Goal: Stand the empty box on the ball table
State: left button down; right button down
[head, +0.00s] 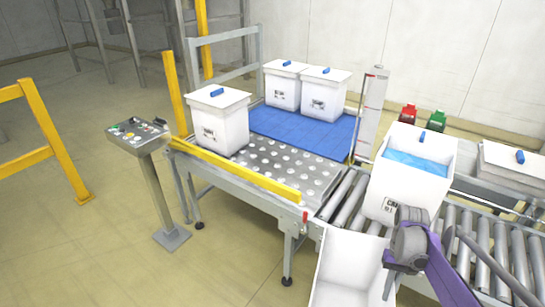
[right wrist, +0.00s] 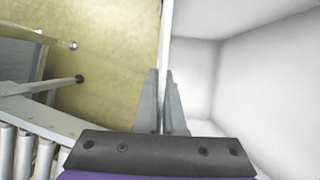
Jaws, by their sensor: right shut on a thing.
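The empty box (head: 340,262) is white, open at the top and without a lid. It is at the bottom of the head view, in front of the roller conveyor, its lower part cut off. My right gripper (head: 388,266) is shut on its right wall. In the right wrist view the fingers (right wrist: 167,103) pinch the thin wall, with the bare white inside of the box (right wrist: 240,80) to the right. The ball table (head: 290,172), a grey plate with pale balls, lies farther left, beyond the box. My left gripper is not in view.
A lidded white box (head: 222,128) stands on the ball table's left part. A box with a blue liner (head: 405,185) stands on the rollers (head: 485,235). A yellow rail (head: 235,170) edges the table's front. A control post (head: 140,140) stands left.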

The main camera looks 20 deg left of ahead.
aim_at(288, 169)
jog(key=i+j, duration=0.1)
jog(key=j, duration=0.25)
jog(key=i+j+u, duration=0.1)
jog(key=j, duration=0.3)
jog(key=i+j+u, duration=0.1)
jog(key=j, duration=0.25)
jog(key=i+j, duration=0.1)
jog(key=j, duration=0.3)
jog(key=i+j+u, duration=0.1)
jog(key=j, duration=0.25)
jog(key=i+j, duration=0.15)
jog(key=j, duration=0.2)
jog(key=u, duration=0.05)
